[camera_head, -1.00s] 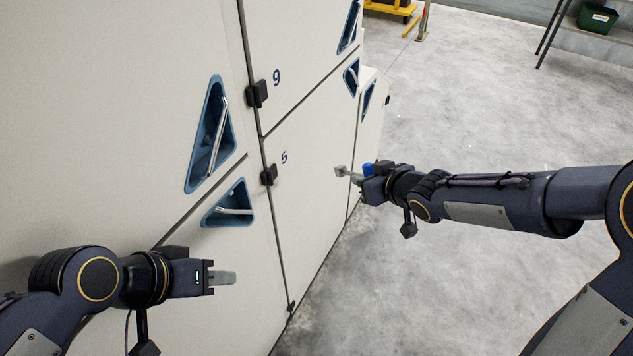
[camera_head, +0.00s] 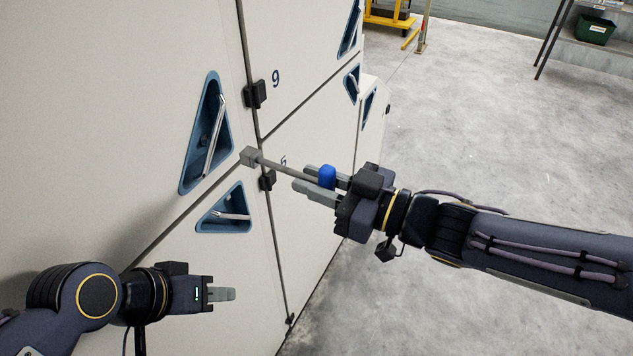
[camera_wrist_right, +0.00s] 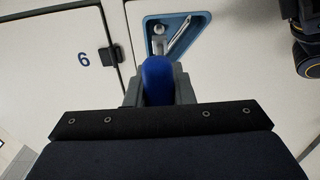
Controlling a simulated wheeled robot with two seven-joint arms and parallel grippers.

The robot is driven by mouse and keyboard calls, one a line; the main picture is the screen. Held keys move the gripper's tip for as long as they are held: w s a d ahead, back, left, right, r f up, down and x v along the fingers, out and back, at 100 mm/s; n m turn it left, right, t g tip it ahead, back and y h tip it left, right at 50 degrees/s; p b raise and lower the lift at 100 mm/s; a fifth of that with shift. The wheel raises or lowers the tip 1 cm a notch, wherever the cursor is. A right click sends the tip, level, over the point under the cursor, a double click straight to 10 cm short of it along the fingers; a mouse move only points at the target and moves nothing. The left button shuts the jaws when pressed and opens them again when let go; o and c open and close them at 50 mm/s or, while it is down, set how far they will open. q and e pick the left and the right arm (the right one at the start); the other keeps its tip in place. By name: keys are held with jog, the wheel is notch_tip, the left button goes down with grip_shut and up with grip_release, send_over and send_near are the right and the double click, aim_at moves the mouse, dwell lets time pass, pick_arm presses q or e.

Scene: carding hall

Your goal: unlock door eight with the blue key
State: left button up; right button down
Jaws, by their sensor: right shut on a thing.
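The blue key has a blue grip (camera_head: 327,176), a thin grey shaft and a square grey end (camera_head: 250,157). My right gripper (camera_head: 318,186) is shut on its blue grip, which also shows in the right wrist view (camera_wrist_right: 158,82). In the head view the key points left, its end in front of the cabinet near the door seam; I cannot tell whether it touches. An upper triangular blue recess (camera_head: 222,112) and a lower one (camera_head: 231,199) hold silver handles. No number eight is legible. My left gripper (camera_head: 222,294) is empty at lower left; its fingers overlap in view.
Black latches (camera_head: 256,94) stick out along the seam. Clear concrete floor (camera_head: 480,130) lies right. A yellow cart (camera_head: 388,20) and green bin (camera_head: 596,27) stand far back.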

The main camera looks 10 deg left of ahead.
aim_at(259, 160)
dwell(0.3)
jog(key=shift+w+a, duration=0.3)
jog(key=shift+a, duration=0.25)
jog(key=shift+b+x, duration=0.85)
jog(key=shift+x, duration=1.05)
jog(key=shift+w+a, duration=0.1)
jog(key=shift+a, duration=0.3)
jog(key=shift+b+x, duration=0.3)
jog(key=shift+x, duration=1.1)
dwell(0.5)
jog(key=shift+n+b, duration=0.8)
jog(key=shift+n, duration=0.4)
